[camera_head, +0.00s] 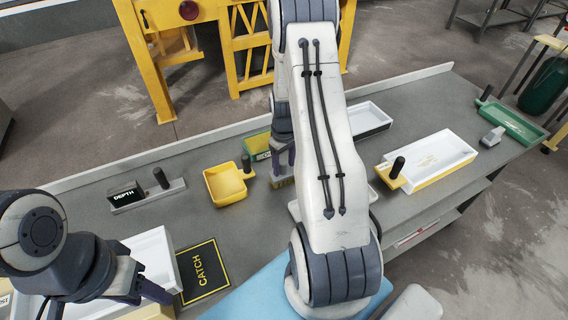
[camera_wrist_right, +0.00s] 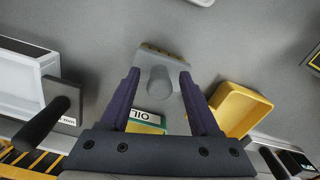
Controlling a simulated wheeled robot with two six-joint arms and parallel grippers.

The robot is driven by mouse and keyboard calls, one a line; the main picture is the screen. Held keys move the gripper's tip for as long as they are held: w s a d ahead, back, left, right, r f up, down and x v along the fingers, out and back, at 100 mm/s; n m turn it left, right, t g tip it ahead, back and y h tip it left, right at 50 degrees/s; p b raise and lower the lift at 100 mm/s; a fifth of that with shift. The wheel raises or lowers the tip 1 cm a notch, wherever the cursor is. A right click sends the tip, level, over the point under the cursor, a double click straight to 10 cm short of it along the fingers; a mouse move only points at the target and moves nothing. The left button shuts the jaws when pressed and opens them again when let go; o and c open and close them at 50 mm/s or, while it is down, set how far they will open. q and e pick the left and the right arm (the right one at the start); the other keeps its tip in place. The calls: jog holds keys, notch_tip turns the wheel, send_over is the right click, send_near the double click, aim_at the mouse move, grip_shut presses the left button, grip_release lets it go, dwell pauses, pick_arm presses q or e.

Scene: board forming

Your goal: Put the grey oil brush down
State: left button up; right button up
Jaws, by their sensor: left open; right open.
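The grey oil brush (camera_wrist_right: 160,52) stands on the grey table in the right wrist view, its round grey handle pointing up at the camera. My right gripper (camera_wrist_right: 159,76) is open, with its purple fingers on either side of the handle and gaps visible. In the head view the brush (camera_head: 283,182) shows below my right gripper (camera_head: 282,156), partly hidden by my right arm. The green oil tray (camera_wrist_right: 146,122), labelled OIL, is beside it; the tray also shows in the head view (camera_head: 256,143). My left gripper (camera_head: 110,302) is open at the lower left.
A yellow tray (camera_head: 226,186) with a dark-handled tool is left of the brush. A DEPTH block (camera_head: 126,196) and a CATCH mat (camera_head: 201,270) lie further left. A white tray (camera_head: 153,254) is by my left gripper. More trays stand to the right.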

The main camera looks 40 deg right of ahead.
jog(key=shift+r, duration=0.15)
notch_tip(320, 180, up, 12)
jog(key=b, duration=0.2)
jog(key=a+r+n, duration=0.1)
jog(key=a+r, duration=0.1)
jog(key=a, duration=0.7)
jog(key=s+a+r+n, duration=0.1)
jog(key=a, duration=0.5)
jog(key=s+a+r+n, duration=0.1)
jog(key=s+a+r, duration=0.1)
jog(key=a, duration=0.4)
jog(key=s+a+n, duration=0.2)
jog(key=s+a, duration=0.4)
jog(key=s, duration=0.3)
jog(key=s+a+r+n+y, duration=0.1)
jog(key=s+a, duration=0.6)
jog(key=s, duration=0.2)
jog(key=shift+n, duration=0.4)
